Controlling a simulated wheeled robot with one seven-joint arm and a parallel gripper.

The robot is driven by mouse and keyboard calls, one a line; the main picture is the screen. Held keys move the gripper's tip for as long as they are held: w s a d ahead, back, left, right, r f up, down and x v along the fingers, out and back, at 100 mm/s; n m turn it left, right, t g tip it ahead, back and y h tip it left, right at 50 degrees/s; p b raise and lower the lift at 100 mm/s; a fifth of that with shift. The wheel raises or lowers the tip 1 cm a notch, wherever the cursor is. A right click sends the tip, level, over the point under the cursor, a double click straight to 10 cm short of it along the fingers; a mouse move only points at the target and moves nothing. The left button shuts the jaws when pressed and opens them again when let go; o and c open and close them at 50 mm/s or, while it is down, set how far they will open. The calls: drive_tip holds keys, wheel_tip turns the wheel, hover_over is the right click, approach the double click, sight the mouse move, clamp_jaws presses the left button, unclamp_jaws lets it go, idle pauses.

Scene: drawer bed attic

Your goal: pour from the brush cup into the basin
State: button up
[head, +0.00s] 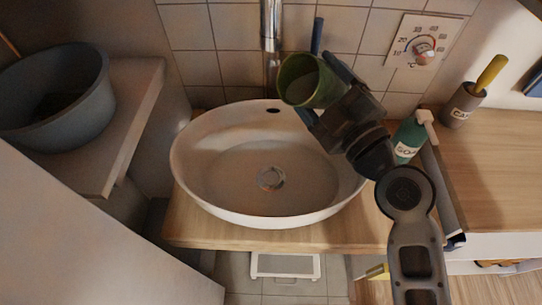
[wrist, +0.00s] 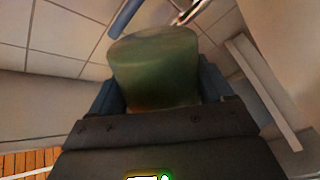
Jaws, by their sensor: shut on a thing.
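The green brush cup (head: 306,82) is held by my gripper (head: 322,88) above the back right part of the basin. The cup is tilted, with its open mouth toward the left and the camera in the head view. Its inside looks greyish; I cannot tell what it holds. In the wrist view the cup (wrist: 155,70) sits between the two blue fingers (wrist: 155,92). The white oval basin (head: 215,190) stands on a wooden counter, with a round drain in its middle. The basin looks empty.
A chrome tap (head: 271,30) rises behind the basin, close to the cup's left. A green soap bottle (head: 409,138) stands right of the basin. A grey cup (head: 461,105) with a yellow handle is further right. A grey-blue tub (head: 60,110) sits on the left shelf.

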drive_tip(key=shift+a+f+n+y+b, duration=0.1)
drive_tip(key=shift+f+n+y+b, duration=0.2)
drive_tip(key=shift+n, duration=0.7)
drive_tip(key=shift+f+n+y+b, duration=0.15)
drive_tip(key=shift+n+b, duration=0.25)
drive_tip(key=shift+n, duration=0.6)
idle(0.7)
drive_tip(key=shift+s+a+f+b, duration=0.15)
drive_tip(key=shift+f+b, duration=0.15)
drive_tip(key=shift+b, duration=0.25)
drive_tip(key=shift+s+a+f+n+g+b, duration=0.2)
drive_tip(key=shift+f+n+b, duration=0.3)
drive_tip(key=shift+b, duration=0.6)
drive_tip(key=shift+s+a+f+n+g+b, duration=0.1)
drive_tip(key=shift+a+f+n+b, duration=0.3)
drive_tip(key=shift+b, duration=0.7)
drive_tip(key=shift+s+f+n+y+b, duration=0.15)
drive_tip(key=shift+n+b, duration=0.35)
drive_tip(key=shift+b, duration=0.6)
drive_tip(key=shift+f+n+y+b, duration=0.15)
drive_tip(key=shift+n+b, duration=0.35)
drive_tip(key=shift+b, duration=0.55)
drive_tip(key=shift+a+r+n+b, duration=0.25)
drive_tip(key=shift+n+b, duration=0.25)
drive_tip(key=shift+b, duration=0.15)
